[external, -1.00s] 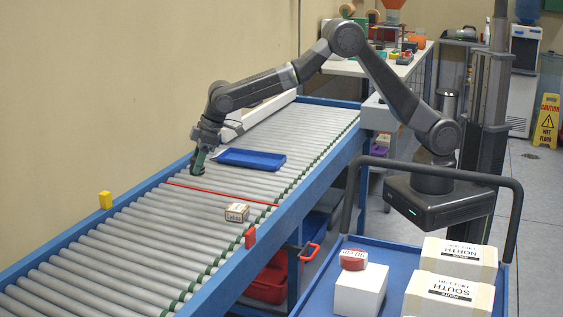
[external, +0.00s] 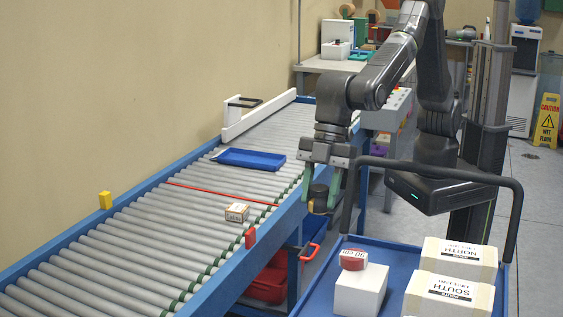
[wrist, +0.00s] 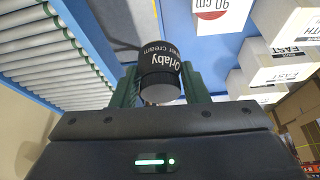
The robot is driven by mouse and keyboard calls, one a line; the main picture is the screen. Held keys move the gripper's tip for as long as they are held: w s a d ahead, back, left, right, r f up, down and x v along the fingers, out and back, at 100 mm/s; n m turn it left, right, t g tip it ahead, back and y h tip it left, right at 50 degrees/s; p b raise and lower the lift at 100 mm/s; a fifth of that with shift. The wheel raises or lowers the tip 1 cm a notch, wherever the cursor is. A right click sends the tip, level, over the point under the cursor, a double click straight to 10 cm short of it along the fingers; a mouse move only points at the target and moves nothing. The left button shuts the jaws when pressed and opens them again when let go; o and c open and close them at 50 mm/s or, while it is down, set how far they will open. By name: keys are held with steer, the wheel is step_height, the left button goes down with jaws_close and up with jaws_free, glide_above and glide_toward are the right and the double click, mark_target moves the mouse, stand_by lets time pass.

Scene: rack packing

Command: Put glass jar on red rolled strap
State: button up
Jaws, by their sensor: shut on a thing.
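My gripper (external: 321,203) is shut on the glass jar (external: 318,193) and holds it in the air near the conveyor's right edge. In the wrist view, the jar (wrist: 159,70) sits between the green fingers, a dark jar with white lettering that includes "cream". The red rolled strap (external: 353,259) lies on top of a white box (external: 360,289) on the blue cart, below and to the right of the jar. The strap (wrist: 212,7) also shows at the top edge of the wrist view, with a white "90 cm" label, apart from the jar.
White labelled boxes (external: 459,258) stand on the blue cart (external: 400,258), right of the strap. The cart's dark handle (external: 514,215) rises behind them. The roller conveyor (external: 130,240) carries a blue tray (external: 250,160) and a small carton (external: 236,212).

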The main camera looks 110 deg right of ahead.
steer(key=r+n, duration=0.1)
glide_above(352, 258)
steer(key=d, duration=0.2)
steer(key=s, duration=0.1)
steer(key=shift+n, duration=0.3)
steer(key=f, duration=0.3)
steer(key=f+p, duration=0.1)
steer(key=f, duration=0.2)
steer(key=f+p, duration=0.1)
steer(key=f, duration=0.2)
steer(key=shift+s+a+f, duration=0.15)
steer(key=shift+a+f, duration=0.15)
steer(key=o, duration=1)
steer(key=shift+o, duration=0.2)
steer(key=b+v, duration=0.1)
steer(key=v, duration=1.1)
steer(key=shift+d, duration=0.25)
